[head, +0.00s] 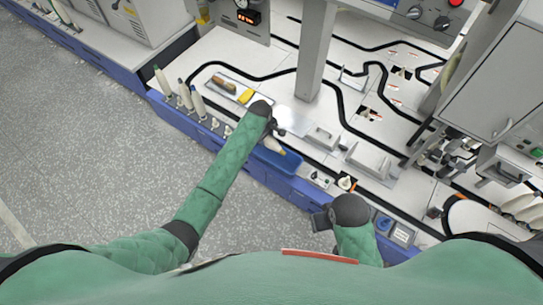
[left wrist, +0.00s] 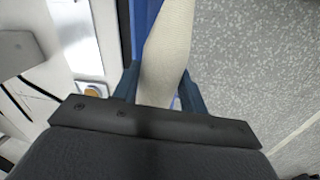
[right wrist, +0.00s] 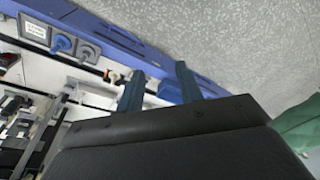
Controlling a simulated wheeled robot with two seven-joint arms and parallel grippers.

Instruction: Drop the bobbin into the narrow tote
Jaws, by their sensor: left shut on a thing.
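My left gripper (head: 275,132) is shut on a cream bobbin (left wrist: 168,48), which shows between its two fingers in the left wrist view. In the head view the bobbin (head: 274,146) hangs over the blue narrow tote (head: 289,165) set along the bench's front edge. The arm hides part of the tote, and I cannot tell whether the bobbin's lower end is inside its rim. My right gripper (right wrist: 158,88) is open and empty. In the head view it is low, near the front edge to the right of the tote.
Several bobbins (head: 197,104) stand on pegs along the bench edge at the left. A tray (head: 230,88) with a yellow block and a brown item lies behind them. A grey column (head: 314,50) rises from the bench. Open speckled floor (head: 90,140) lies in front.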

